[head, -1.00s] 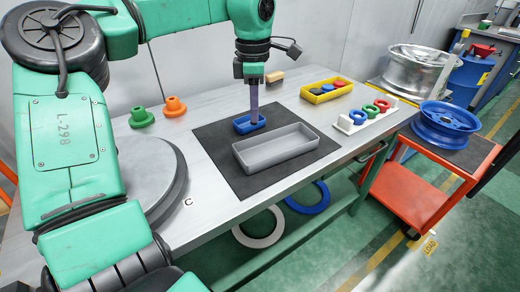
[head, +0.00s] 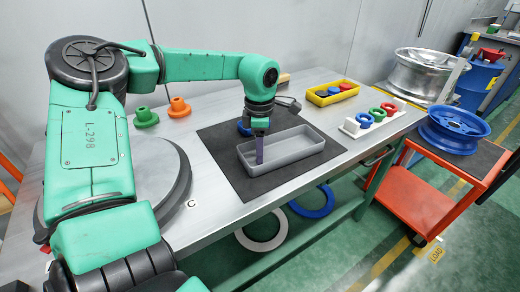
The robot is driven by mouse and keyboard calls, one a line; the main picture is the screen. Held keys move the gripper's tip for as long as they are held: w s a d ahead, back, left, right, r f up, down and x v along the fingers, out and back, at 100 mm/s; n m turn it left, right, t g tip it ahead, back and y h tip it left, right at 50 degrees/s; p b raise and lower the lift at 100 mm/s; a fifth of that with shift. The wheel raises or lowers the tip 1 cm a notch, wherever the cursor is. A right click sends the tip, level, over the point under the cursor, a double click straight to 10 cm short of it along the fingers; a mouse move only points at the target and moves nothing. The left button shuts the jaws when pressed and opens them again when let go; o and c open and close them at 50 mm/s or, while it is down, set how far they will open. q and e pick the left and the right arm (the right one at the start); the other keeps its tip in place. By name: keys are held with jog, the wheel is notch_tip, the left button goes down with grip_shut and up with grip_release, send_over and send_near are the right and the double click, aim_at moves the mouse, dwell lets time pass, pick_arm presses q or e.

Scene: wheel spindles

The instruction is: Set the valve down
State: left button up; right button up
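My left gripper (head: 259,150) points straight down over the left part of the grey tray (head: 304,156), its purple fingertips at or inside the tray. The fingers overlap from this side, so I cannot tell whether they are open or shut. I cannot make out a valve between or beside the fingertips. The small blue tray (head: 243,129) lies just behind the gripper, mostly hidden by it. Both trays are on the dark mat (head: 224,146) on the metal table. My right gripper is not in view.
A green flanged piece (head: 145,117) and an orange one (head: 179,108) stand at the back left. A yellow tray (head: 332,97) of coloured parts and a white rack (head: 357,130) of rings are to the right. A blue wheel (head: 454,129) is on an orange cart (head: 398,199).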

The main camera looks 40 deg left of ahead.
pick_arm(q)
notch_tip(320, 180, up, 12)
jog(key=shift+p, duration=0.35)
dwell(0.4)
